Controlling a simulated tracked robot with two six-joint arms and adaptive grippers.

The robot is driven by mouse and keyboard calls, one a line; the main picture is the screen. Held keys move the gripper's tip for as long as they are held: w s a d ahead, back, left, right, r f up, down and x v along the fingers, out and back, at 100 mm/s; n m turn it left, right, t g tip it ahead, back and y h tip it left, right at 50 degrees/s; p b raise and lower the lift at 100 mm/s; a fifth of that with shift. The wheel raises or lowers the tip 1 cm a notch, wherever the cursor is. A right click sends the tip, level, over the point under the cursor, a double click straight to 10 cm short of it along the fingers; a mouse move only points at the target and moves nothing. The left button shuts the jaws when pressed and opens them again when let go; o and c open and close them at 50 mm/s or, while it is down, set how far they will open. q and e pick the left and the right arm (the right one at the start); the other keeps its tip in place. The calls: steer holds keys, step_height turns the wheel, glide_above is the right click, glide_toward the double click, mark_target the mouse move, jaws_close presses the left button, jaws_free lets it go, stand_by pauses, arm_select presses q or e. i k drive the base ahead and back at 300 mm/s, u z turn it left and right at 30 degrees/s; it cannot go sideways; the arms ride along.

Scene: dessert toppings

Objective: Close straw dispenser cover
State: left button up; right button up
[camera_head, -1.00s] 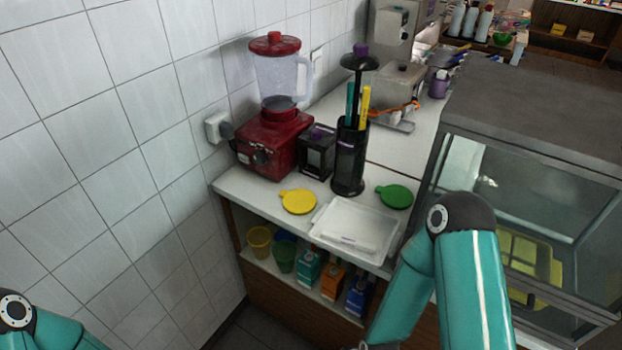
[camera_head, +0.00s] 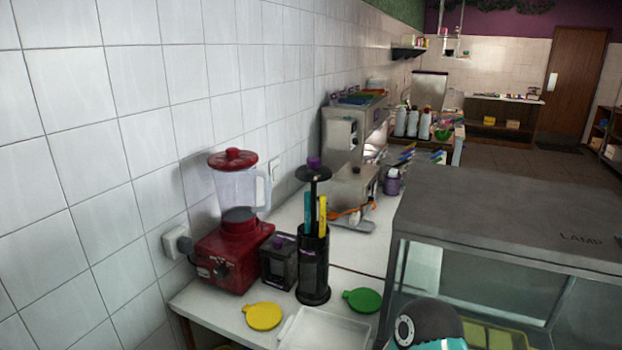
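The straw dispenser (camera_head: 313,267) is a tall dark cylinder standing upright on the white counter. Its cover (camera_head: 314,172), a black disc with a purple knob, is raised above the body on a central rod. A teal straw (camera_head: 307,212) and a yellow straw (camera_head: 323,214) stick up under the cover. Part of one teal arm of mine shows at the bottom right, below and right of the dispenser. Neither gripper is in view.
A red blender (camera_head: 235,225) and a small black box (camera_head: 279,262) stand left of the dispenser. Yellow lid (camera_head: 263,316), green lid (camera_head: 362,300) and white tray (camera_head: 322,330) lie in front. A glass case (camera_head: 500,230) stands right. A metal machine (camera_head: 352,190) is behind.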

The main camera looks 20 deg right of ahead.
mark_target(313, 172)
steer(key=z, duration=2.2)
steer(key=i, duration=0.1)
steer(key=u, duration=3.55)
steer(key=k, duration=1.95)
steer(key=z, duration=0.55)
steer(key=i, duration=1)
steer(key=u, duration=0.05)
